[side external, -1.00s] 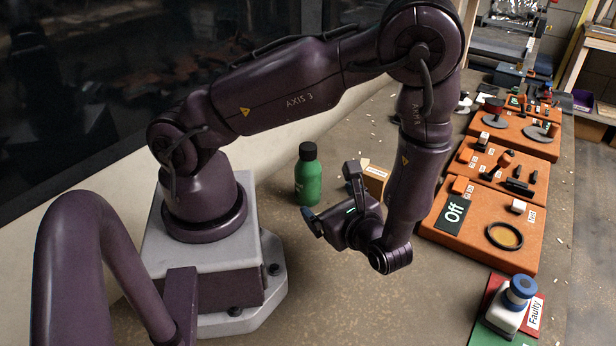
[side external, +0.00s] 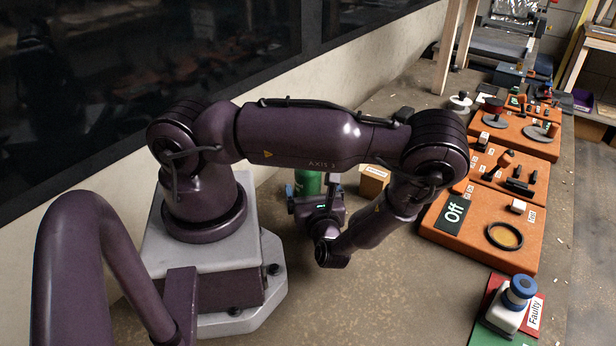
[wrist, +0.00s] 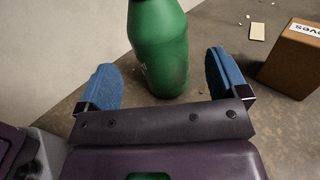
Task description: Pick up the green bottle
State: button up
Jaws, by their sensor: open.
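The green bottle (side external: 308,182) stands upright on the bench near the back wall, partly hidden by my arm and gripper in the side external view. In the wrist view the bottle (wrist: 160,50) stands ahead of my gripper (wrist: 166,80), with its lower body just beyond and between the two blue fingertips. The top of the bottle is cut off in the wrist view. My gripper is open and empty, with visible gaps between each finger and the bottle. In the side external view my gripper (side external: 312,192) is low over the bench, on the near side of the bottle.
A brown box (side external: 373,181) stands close to the right of the bottle, and also shows in the wrist view (wrist: 294,62). Orange panels (side external: 470,245) with parts line the right side. A blue-topped object (side external: 512,300) stands at the front right. The wall is behind the bottle.

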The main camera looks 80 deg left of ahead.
aim_at(311, 185)
jog(key=a, duration=0.5)
jog(key=c, duration=1.2)
jog(key=shift+r, duration=0.15)
